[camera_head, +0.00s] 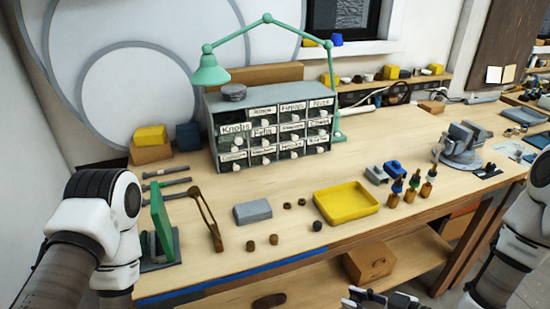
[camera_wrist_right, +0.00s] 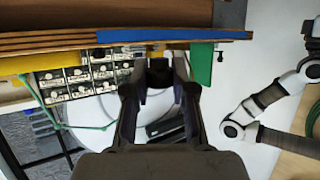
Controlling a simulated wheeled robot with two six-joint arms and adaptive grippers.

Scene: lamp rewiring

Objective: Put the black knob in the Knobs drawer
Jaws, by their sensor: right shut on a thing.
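A small black knob (camera_head: 317,225) stands on the bench, left of the yellow tray's near corner. The grey drawer cabinet (camera_head: 213,141) stands at the back of the bench. Its Knobs drawer (camera_head: 233,128) is in the left column and seems to stand out from the front. My right gripper (camera_head: 372,299) is low at the bottom edge of the head view, in front of the bench. In the right wrist view my right gripper (camera_wrist_right: 160,75) is shut on a small dark thing that I cannot identify. My left arm shows at the left, but its gripper is not in view.
Other small knobs (camera_head: 274,239) and a grey box (camera_head: 252,212) lie near the black one. A yellow tray (camera_head: 346,212) and several small bottles stand to the right. A green lamp (camera_head: 212,72) arches over the cabinet. A green panel (camera_head: 162,222) stands near my left arm.

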